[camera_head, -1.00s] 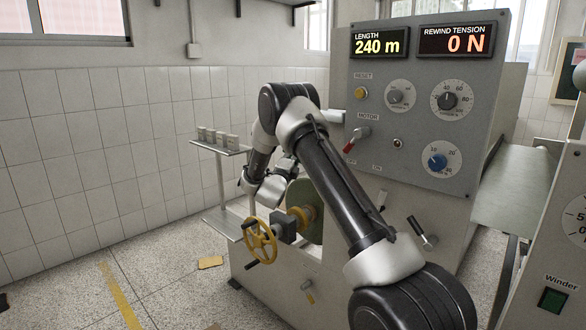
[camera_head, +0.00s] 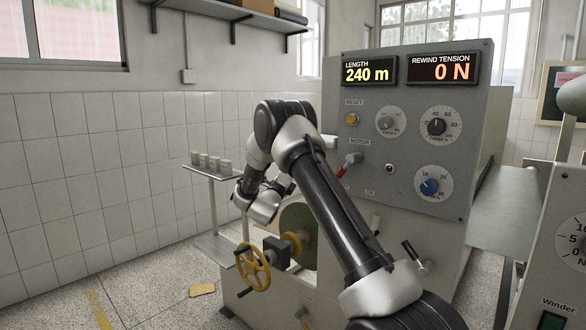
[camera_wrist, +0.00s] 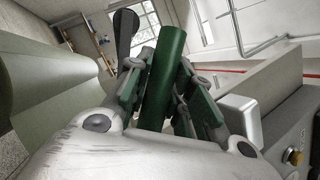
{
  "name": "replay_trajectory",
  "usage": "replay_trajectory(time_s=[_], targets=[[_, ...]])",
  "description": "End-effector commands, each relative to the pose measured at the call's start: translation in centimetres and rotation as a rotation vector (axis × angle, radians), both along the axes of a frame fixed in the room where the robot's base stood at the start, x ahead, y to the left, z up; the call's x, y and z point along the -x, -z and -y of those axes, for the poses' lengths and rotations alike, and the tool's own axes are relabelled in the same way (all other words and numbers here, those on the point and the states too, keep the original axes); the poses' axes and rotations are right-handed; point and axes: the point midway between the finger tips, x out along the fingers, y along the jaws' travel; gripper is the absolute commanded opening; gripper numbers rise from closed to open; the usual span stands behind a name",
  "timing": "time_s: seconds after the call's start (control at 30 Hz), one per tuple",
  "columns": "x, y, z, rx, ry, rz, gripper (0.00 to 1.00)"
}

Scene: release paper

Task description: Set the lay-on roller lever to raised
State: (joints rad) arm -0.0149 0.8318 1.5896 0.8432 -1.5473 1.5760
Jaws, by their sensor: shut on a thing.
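In the wrist view my gripper (camera_wrist: 162,82) is shut on a dark green cylindrical handle (camera_wrist: 170,46), with a finger on each side of it. The handle's upper end sticks out past the fingertips, and its lower end is hidden by the gripper. I take it for the lay-on roller lever's grip, but no label shows. In the head view my fingers and this handle are hidden behind my arm, so the lever's position cannot be read there.
The control panel (camera_head: 400,165) with a red-handled motor lever (camera_head: 348,163) stands behind my arm. A yellow handwheel (camera_head: 252,267) is at lower left and a black-handled lever (camera_head: 413,257) at right. In the wrist view a pale green roll (camera_wrist: 40,85) is at left.

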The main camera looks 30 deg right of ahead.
Motion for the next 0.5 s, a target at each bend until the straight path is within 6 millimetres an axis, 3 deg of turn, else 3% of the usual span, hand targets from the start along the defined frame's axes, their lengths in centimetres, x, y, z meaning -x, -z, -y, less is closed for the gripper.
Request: replay_trajectory(time_s=[0.2,0.23,0.33,0.5], targets=[[0.15,-0.33,0.09,0.0,0.004,0.01,0.0],[0.15,-0.33,0.09,0.0,0.004,0.01,0.26],[0.13,-0.3,0.1,0.0,0.004,0.009,0.44],[0.11,-0.18,0.08,0.0,0.004,0.006,0.44]])
